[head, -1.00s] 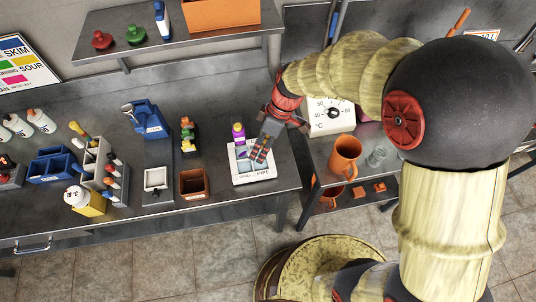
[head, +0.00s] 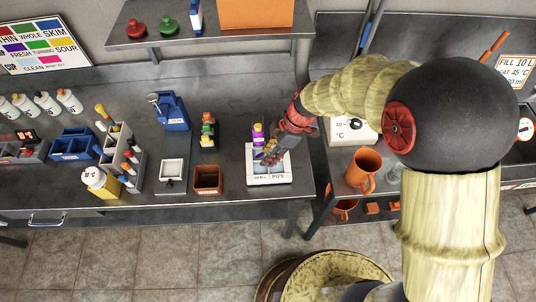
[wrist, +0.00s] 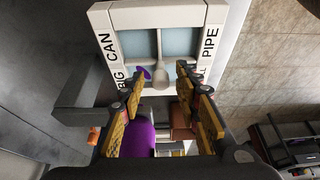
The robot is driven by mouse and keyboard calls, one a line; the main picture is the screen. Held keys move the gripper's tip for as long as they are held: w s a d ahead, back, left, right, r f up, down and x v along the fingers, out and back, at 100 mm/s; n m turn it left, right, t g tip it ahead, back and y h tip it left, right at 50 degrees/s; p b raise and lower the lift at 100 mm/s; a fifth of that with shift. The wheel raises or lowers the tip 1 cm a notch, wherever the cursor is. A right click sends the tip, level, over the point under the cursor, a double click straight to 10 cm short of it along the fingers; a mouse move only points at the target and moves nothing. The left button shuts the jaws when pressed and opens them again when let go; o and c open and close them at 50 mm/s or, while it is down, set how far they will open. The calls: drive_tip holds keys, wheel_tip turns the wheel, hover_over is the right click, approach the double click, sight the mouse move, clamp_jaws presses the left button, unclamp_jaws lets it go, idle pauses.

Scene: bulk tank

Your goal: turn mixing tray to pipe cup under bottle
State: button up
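The mixing tray (head: 284,178) is white with two pale blue-grey wells, on the front right of the bench. In the wrist view the tray (wrist: 125,17) has a middle divider with a pale knob (wrist: 160,76). BIG CAN is on its left side and PIPE on its right. A purple bottle (head: 258,133) stands behind the tray; it also shows low in the wrist view (wrist: 137,138), partly hidden by my gripper. My gripper (wrist: 163,76) is open, its yellow-padded fingers apart with the knob between them in view; contact is unclear. In the head view my gripper (head: 271,157) is over the tray.
A brown box (head: 207,181) and a small white tray (head: 172,172) stand left of the mixing tray. Colored items (head: 208,130) stand behind the box. An orange mug (head: 362,172) is on the lower right table. The bench front left of the tray has some clear room.

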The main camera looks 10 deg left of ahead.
drive_tip(key=shift+a+f, duration=0.1)
drive_tip(key=shift+f, duration=0.3)
drive_tip(key=shift+c, duration=0.3)
drive_tip(key=c, duration=0.8)
clamp_jaws()
